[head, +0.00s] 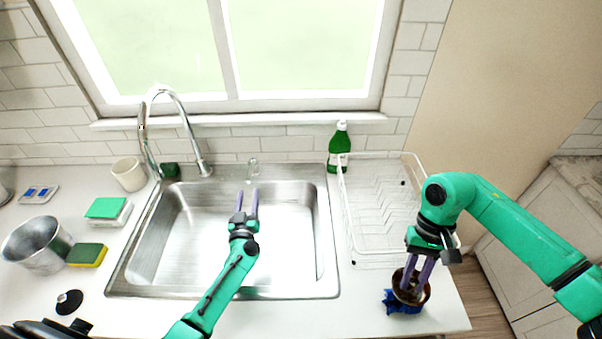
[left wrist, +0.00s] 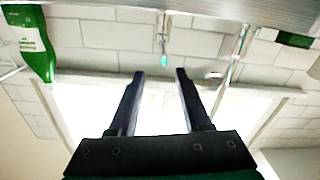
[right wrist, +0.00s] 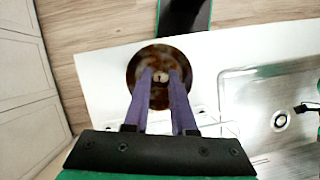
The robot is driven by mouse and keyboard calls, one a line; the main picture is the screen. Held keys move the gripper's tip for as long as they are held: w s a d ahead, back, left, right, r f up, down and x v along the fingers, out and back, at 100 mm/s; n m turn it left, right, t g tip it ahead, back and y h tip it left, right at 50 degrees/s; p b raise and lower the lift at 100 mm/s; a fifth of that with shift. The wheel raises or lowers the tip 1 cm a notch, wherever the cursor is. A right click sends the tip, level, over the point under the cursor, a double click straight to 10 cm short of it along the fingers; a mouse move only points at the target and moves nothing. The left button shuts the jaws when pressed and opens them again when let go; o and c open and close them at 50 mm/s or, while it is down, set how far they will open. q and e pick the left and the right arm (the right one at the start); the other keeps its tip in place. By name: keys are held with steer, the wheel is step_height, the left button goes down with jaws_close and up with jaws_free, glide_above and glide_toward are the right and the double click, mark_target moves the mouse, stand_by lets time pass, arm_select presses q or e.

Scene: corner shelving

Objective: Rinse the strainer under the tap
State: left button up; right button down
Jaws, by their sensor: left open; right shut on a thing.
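The strainer (head: 424,296) looks like a round brown, dirty basket with a small central knob. It also shows in the right wrist view (right wrist: 143,62). My right gripper (head: 411,287) points down into it and is shut on it, over the counter right of the sink. The tap (head: 178,100) is a chrome arched faucet at the sink's back left; no water stream is visible. My left gripper (head: 248,194) is open and empty, over the sink (head: 175,235), pointing towards a small chrome fitting (head: 253,167) at the back rim.
A crumpled blue thing (head: 391,306) lies under the strainer. A white dish rack (head: 350,215) and green bottle (head: 339,148) stand right of the sink. Sponges (head: 87,255), a metal pot (head: 36,246), a cup (head: 129,173) and a black stopper (head: 69,301) are on the left.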

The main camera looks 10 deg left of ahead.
mark_target(249, 177)
arm_select(q)
steer(key=x, duration=0.5)
steer(key=f+b+x, duration=0.1)
steer(key=x, duration=0.2)
steer(key=shift+a+f, duration=0.1)
steer(key=shift+a, duration=0.35)
steer(key=shift+w, duration=0.2)
steer(key=shift+s+d+r, duration=0.15)
steer(key=shift+d+r, duration=0.15)
steer(key=shift+r, duration=0.1)
steer(key=shift+c, duration=0.2)
steer(key=shift+a, duration=0.2)
jaws_close()
steer(key=shift+f, duration=0.15)
